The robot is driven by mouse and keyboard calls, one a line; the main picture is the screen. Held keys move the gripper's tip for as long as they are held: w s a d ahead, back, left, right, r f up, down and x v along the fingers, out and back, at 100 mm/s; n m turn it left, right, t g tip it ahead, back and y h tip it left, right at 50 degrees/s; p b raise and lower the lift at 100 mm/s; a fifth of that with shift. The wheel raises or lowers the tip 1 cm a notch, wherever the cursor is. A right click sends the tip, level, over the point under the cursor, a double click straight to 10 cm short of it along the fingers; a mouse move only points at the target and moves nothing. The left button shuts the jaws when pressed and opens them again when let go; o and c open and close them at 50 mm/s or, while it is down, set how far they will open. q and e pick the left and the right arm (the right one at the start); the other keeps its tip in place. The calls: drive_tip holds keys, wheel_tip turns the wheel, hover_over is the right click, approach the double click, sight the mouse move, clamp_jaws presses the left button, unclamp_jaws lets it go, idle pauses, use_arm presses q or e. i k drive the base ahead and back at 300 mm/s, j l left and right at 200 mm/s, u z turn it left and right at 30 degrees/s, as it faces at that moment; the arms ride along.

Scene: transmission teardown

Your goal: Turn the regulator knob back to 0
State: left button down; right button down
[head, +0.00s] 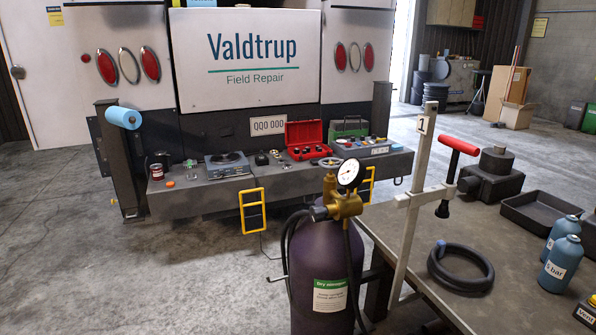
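The purple gas cylinder (312,262) stands upright at the centre front of the head view, with a green and white label reading "Dry nitrogen" (329,294). A brass regulator (346,206) sits on its top. A round white gauge (349,173) with a black rim rises from the regulator; its needle is too small to read. A brass handwheel (330,163) shows behind the gauge. Neither of my grippers is in view.
Black hoses hang beside the cylinder. A workbench (405,237) at right holds a clamp with a red handle (459,146), a coiled black hose (460,268), a tray (541,213) and blue bottles (561,263). Behind, a truck's rear ledge (210,197) carries tools. Floor at left is clear.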

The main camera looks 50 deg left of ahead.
sight(318, 214)
drive_tip(key=u, duration=1.3)
